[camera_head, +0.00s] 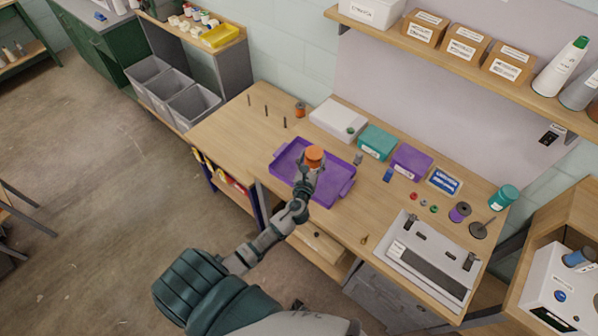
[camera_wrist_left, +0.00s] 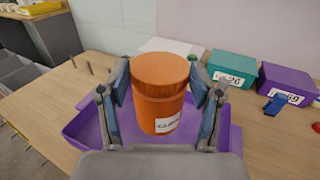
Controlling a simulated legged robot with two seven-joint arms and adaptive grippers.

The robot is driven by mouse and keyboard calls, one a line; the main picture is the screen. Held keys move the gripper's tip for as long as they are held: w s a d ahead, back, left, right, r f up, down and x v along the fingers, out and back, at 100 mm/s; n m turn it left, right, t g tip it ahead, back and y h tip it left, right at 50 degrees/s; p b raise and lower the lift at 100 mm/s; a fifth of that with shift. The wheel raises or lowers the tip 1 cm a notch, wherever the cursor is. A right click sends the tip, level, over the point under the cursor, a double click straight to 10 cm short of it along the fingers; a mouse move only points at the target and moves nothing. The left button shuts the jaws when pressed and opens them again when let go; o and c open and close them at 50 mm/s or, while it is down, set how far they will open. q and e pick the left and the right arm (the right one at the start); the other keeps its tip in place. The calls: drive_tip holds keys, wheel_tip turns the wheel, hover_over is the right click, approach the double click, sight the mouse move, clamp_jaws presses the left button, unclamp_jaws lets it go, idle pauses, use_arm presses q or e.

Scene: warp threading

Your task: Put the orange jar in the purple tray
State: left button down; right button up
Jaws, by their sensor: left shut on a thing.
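The orange jar (camera_head: 314,153) is a round, lidded jar with a white label. It is upright between the fingers of my left gripper (camera_head: 311,162), which is shut on it. In the left wrist view the jar (camera_wrist_left: 160,92) fills the space between the two fingers. The purple tray (camera_head: 283,163) lies on the wooden table, and the jar shows over its middle. In the wrist view the tray (camera_wrist_left: 84,128) spreads behind and below the jar. The jar's base is partly hidden, so I cannot tell whether it touches the tray floor. My right gripper is not in view.
Behind the tray stand a white box (camera_head: 338,119), a teal box (camera_head: 377,142) and a purple box (camera_head: 411,160). An orange spool (camera_head: 300,109) and thin pegs stand at the back left. A white device (camera_head: 433,262) lies at the right. The table's left part is mostly clear.

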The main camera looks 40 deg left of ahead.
use_arm(q)
drive_tip(key=f+b, duration=0.1)
drive_tip(key=f, duration=0.1)
drive_tip(key=d+f+b, duration=0.1)
drive_tip(key=f, duration=0.2)
drive_tip(key=f+b, duration=0.1)
drive_tip(key=f, duration=0.2)
drive_tip(key=shift+d+f, duration=0.2)
drive_tip(key=shift+d, duration=0.05)
drive_tip(key=shift+a, duration=0.4)
drive_tip(key=shift+c, duration=2.2)
unclamp_jaws()
drive_tip(key=shift+a+f, duration=0.1)
drive_tip(key=shift+a, duration=0.05)
drive_tip(key=shift+o, duration=1.2)
drive_tip(key=shift+d, duration=0.25)
drive_tip(key=shift+s+d, duration=0.1)
drive_tip(key=shift+d, duration=0.2)
drive_tip(key=shift+s+d, duration=0.2)
drive_tip(key=shift+s, duration=0.15)
drive_tip(key=b+v, duration=0.1)
drive_tip(key=v, duration=1)
drive_tip(key=shift+a, duration=0.15)
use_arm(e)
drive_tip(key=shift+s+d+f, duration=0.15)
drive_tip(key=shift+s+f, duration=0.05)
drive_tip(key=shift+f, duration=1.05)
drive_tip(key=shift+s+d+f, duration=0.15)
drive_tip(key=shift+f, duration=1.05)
